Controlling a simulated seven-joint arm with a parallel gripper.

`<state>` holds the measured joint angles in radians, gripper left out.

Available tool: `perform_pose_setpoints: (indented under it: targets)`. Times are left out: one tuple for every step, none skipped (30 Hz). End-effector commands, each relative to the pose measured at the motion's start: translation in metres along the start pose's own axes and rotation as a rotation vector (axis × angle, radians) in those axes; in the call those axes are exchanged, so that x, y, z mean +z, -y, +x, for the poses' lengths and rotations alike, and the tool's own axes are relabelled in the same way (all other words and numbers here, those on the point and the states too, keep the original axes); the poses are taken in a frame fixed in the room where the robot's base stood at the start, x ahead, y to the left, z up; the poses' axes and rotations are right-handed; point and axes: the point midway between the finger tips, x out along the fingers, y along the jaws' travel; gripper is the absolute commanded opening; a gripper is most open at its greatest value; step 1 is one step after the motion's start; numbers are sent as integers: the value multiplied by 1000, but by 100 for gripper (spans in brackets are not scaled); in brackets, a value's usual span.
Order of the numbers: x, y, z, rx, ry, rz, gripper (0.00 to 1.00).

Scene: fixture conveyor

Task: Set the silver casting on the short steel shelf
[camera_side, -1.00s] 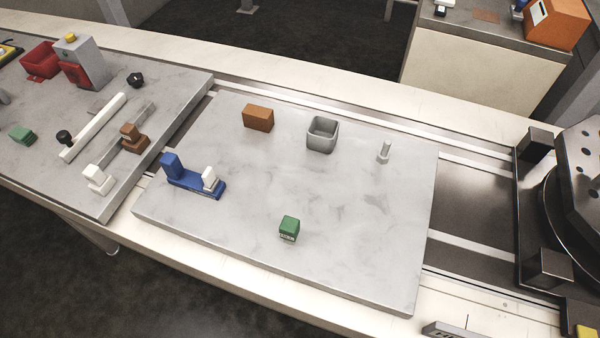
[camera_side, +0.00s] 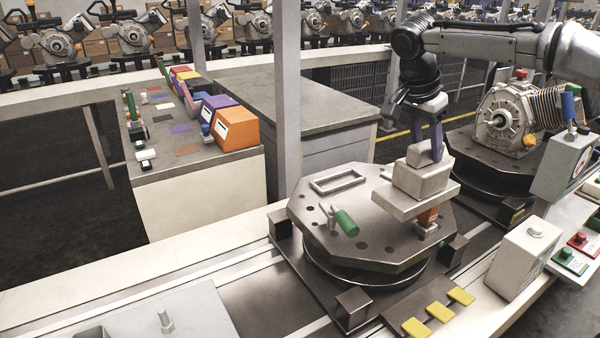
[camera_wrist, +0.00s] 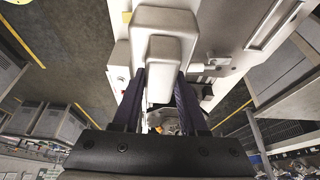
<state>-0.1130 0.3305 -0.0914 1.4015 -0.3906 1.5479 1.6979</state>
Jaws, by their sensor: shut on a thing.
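The silver casting (camera_side: 421,180) is a pale grey stepped block with a narrower upper part. My gripper (camera_side: 428,150) comes down from above, its dark purple fingers shut on that upper part. In the wrist view the casting (camera_wrist: 158,65) sits between the two fingers (camera_wrist: 160,85). The casting hides much of the plate.
The turntable (camera_side: 330,235) also carries a rectangular frame (camera_side: 338,181) and a green cylinder (camera_side: 346,222). An orange part (camera_side: 429,215) is below the plate. A white button box (camera_side: 518,262) and a large grey machine (camera_side: 508,118) stand to the right.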

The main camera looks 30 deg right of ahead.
Motion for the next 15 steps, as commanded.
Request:
perform_pose_setpoints:
  targets:
    - [2,2,-3,-13,-1,-9,0]
    - [4,3,-3,-17,-1,-19,0]
    - [8,5,-4,-25,-1,-38,0]
    - [13,7,-4,-33,-1,-56,0]
    - [18,9,-5,-41,-1,-78,0]
    - [26,13,-6,-55,-1,-113,0]
    - [33,16,-7,-68,-1,-142,0]
    - [41,19,-8,-80,-1,-174,0]
    - [52,24,-10,-100,-1,-221,0]
    - [61,28,-12,-117,0,-259,0]
    - [70,31,-14,-133,-1,-299,0]
    - [83,36,-18,-157,-1,-353,0]
    - [93,40,-20,-173,-1,-393,0]
    - [102,43,-23,-190,-1,-432,0]
    - [115,47,-27,-212,-1,-486,0]
